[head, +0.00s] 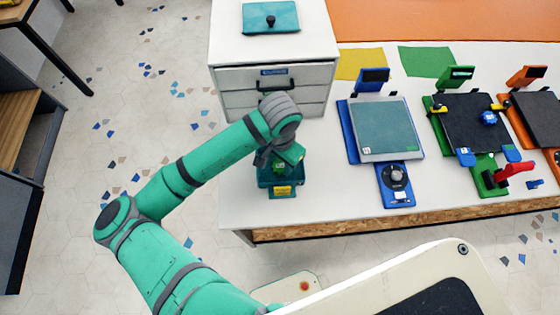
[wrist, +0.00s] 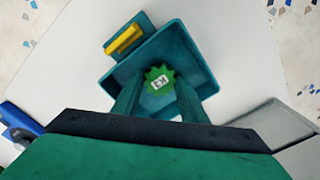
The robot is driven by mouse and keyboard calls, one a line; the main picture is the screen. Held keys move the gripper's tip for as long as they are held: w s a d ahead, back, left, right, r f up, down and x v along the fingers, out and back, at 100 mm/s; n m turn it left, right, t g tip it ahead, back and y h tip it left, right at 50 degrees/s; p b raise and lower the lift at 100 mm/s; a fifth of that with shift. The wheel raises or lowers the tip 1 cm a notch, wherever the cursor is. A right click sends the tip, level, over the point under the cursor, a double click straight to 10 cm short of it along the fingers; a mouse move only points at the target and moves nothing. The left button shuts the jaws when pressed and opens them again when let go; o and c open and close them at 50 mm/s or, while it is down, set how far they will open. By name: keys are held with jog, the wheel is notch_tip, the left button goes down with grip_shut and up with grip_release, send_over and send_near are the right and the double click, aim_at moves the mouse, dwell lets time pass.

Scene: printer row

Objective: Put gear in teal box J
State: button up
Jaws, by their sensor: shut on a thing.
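The green gear (wrist: 158,79) has a white label and shows between my fingertips in the wrist view. My gripper (wrist: 158,92) is shut on it, over the open top of a teal box (wrist: 195,55). I cannot tell how far the gear is above the box floor. In the head view the teal box (head: 265,180) stands on the white table near its front left edge, with a yellow label on its front. My gripper (head: 287,160) points down over it there and hides much of its inside. The letter on the box is not readable.
A white drawer cabinet (head: 272,78) stands behind the box with a teal lid (head: 270,17) on top. A blue printer (head: 384,130), a green printer (head: 472,125) and an orange printer (head: 535,115) stand to the right. Bare table lies between the box and the blue printer.

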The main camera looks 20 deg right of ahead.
aim_at(280, 165)
jog(key=shift+f, duration=0.1)
jog(key=o, duration=1.1)
notch_tip(280, 165, up, 12)
dwell(0.4)
